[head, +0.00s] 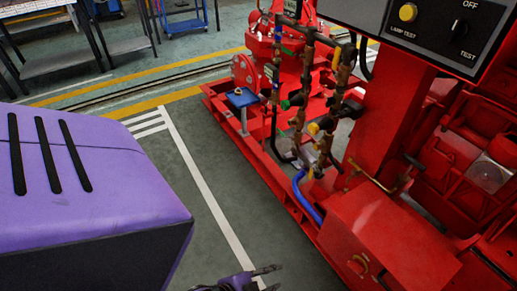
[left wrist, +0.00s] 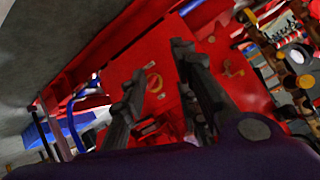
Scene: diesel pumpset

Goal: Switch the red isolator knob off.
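The isolator knob appears to be the small red knob with a yellow ring (head: 360,265) on the side of a red box (head: 385,240) at the lower right of the head view. The ring also shows in the left wrist view (left wrist: 153,83), between and beyond the fingers. Its exact turn position is too small to tell. My left gripper (head: 271,278) is at the bottom edge of the head view, left of the box and apart from the knob. Its dark fingers are spread and empty in the left wrist view (left wrist: 158,60). My right gripper is not in view.
The red pumpset frame (head: 255,150) runs along the floor, with pipes and valves (head: 300,110) above it. A blue hose (head: 305,195) curves beside the box. A control panel (head: 430,25) overhangs at upper right. Grey floor (head: 190,190) left of the frame is clear.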

